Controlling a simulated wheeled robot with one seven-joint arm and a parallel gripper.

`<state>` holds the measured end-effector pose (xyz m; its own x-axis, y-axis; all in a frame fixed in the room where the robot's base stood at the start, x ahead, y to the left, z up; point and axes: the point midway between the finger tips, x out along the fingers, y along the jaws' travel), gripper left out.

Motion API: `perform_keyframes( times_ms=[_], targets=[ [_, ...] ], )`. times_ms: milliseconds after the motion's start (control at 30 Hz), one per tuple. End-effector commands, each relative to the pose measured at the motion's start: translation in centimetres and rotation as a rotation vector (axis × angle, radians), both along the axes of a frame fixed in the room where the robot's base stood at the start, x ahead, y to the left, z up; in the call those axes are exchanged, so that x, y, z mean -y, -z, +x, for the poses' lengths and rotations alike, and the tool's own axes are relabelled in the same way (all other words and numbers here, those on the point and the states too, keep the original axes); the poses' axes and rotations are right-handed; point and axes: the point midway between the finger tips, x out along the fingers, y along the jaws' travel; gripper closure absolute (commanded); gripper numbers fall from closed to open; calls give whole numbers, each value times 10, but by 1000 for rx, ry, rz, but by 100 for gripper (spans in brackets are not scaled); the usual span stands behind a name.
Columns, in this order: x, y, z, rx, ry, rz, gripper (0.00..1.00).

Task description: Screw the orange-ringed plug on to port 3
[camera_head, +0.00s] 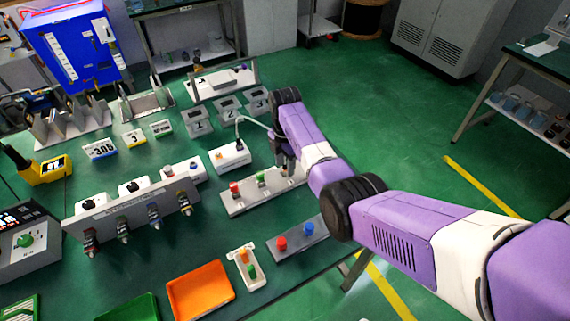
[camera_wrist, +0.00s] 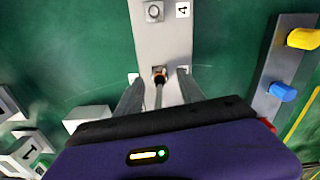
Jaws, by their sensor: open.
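The orange-ringed plug (camera_wrist: 160,74) shows in the wrist view as a small dark end with an orange band and a grey stem toward my gripper. It is at the light grey port bar (camera_wrist: 166,45), below the port labelled 4 (camera_wrist: 153,12). I cannot tell how far it is seated. My gripper (camera_wrist: 160,88) is open, with one finger on each side of the plug. In the head view my gripper (camera_head: 288,160) is over the far end of the port bar (camera_head: 238,208). Port 3's label is not visible.
Red (camera_head: 235,187) and green (camera_head: 260,178) caps stand on the bar. A white box (camera_head: 230,156) with a thin cable is beside it. A dark bar (camera_head: 287,257) with red and blue knobs is nearer the front. An orange tray (camera_head: 200,292) lies at the front.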

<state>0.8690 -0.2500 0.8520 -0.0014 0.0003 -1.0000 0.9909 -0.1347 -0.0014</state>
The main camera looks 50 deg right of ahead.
Motion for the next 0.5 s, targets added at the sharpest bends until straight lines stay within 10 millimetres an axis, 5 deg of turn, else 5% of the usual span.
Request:
perform_keyframes(
  times_ms=[300, 500],
  targets=[
    [0, 3, 0, 2, 0, 0, 55],
    [0, 3, 0, 2, 1, 0, 94]
  ],
)
